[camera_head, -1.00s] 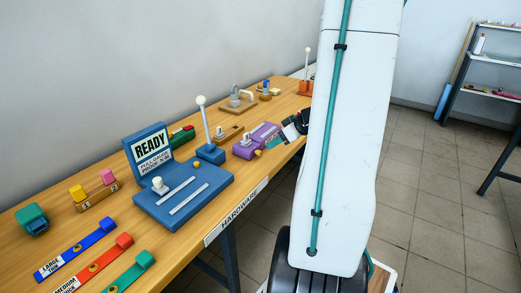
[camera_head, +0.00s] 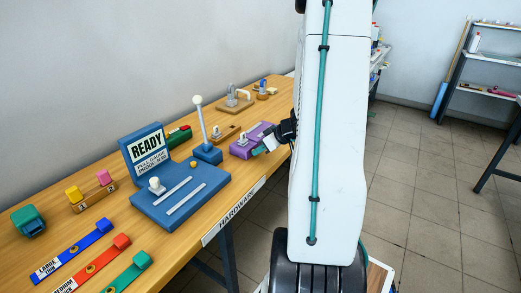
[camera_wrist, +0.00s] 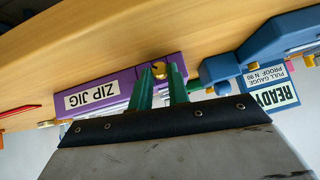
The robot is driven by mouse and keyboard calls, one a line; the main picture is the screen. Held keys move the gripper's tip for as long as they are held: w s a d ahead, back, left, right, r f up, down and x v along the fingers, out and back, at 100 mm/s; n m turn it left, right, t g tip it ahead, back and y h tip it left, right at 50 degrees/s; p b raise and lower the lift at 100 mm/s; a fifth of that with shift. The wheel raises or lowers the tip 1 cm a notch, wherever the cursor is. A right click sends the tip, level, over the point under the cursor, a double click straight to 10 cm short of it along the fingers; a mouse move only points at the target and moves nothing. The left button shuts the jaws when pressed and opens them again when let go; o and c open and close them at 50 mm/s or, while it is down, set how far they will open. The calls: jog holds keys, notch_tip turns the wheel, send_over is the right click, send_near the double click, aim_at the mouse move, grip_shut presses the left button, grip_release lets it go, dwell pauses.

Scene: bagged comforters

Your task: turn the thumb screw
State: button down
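The purple zip jig (camera_head: 243,149) stands near the front edge of the wooden table. In the wrist view its purple body (camera_wrist: 115,82) carries the label "ZIP JIG". A brass thumb screw (camera_wrist: 158,70) shows at the jig's right end in the wrist view. My gripper (camera_wrist: 158,76) has two green fingers that are apart, with the brass screw showing between their tips. I cannot tell whether the fingers touch it. In the head view my gripper (camera_head: 259,151) is at the jig's near right corner, and the screw is hidden there.
A blue "READY" gauge station (camera_head: 185,199) stands left of the jig, with a white-knobbed lever (camera_head: 203,130) close by. More fixtures stand farther back on the table (camera_head: 175,254). Blue, red and green strips lie at the front left. Open floor lies right of the table.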

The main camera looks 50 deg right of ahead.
jog(key=shift+d, duration=0.1)
jog(key=y, duration=0.1)
jog(key=m+y, duration=0.1)
jog(key=y, duration=0.1)
jog(key=shift+d+f+m, duration=0.1)
jog(key=shift+d+m, duration=0.2)
jog(key=shift+d+f+m+t+y, duration=0.15)
jog(key=shift+m+y, duration=0.3)
jog(key=shift+y, duration=0.3)
jog(key=shift+d+m+t+y, duration=0.15)
jog(key=shift+m+y, duration=0.3)
jog(key=shift+y, duration=0.3)
jog(key=c, duration=1.3)
grip_release()
jog(key=shift+a, duration=0.1)
